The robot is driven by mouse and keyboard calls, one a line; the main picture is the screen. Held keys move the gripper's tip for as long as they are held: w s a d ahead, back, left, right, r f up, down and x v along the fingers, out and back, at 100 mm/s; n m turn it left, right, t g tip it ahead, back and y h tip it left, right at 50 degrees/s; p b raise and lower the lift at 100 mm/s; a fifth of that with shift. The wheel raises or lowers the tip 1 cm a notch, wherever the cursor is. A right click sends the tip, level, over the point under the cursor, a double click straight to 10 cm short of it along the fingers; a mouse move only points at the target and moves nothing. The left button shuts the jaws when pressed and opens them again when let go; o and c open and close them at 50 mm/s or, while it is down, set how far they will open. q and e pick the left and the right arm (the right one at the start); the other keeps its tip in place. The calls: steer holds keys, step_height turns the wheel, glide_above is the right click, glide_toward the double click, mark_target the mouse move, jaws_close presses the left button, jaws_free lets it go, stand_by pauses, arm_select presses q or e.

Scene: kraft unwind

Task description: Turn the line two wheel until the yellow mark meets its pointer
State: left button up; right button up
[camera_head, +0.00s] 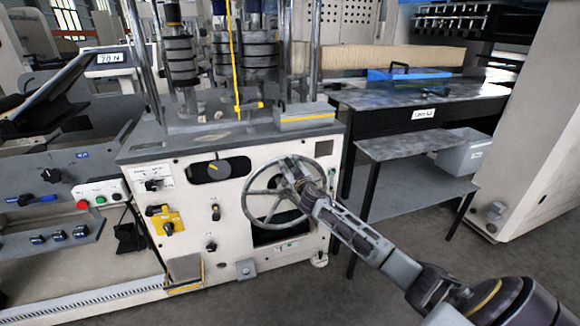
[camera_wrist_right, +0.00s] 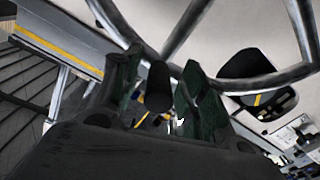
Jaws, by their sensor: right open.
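The handwheel (camera_head: 249,190) is a grey metal spoked wheel on the front of the white machine cabinet. Its rim and spokes also cross the top of the wrist view (camera_wrist_right: 304,30). My right gripper (camera_head: 288,168) is at the wheel's upper right and hides part of it. In the wrist view the right gripper's fingers (camera_wrist_right: 160,68) are apart, with a dark rounded knob (camera_wrist_right: 160,90) between them; contact cannot be told. Left of the wheel, a dark oval window (camera_head: 231,167) shows a yellow mark (camera_head: 213,167). The pointer is too small to make out. My left gripper is not in view.
A yellow switch plate (camera_head: 169,220) and small knobs sit left of the wheel. A low shelf table (camera_head: 420,144) stands close to the right of the cabinet. Grey floor (camera_head: 310,290) is open in front.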

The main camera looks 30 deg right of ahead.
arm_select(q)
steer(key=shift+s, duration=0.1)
arm_select(e)
steer(key=c, duration=0.9)
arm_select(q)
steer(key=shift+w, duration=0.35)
arm_select(e)
jaws_close()
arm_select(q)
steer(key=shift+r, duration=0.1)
arm_select(e)
steer(key=shift+d, duration=0.2)
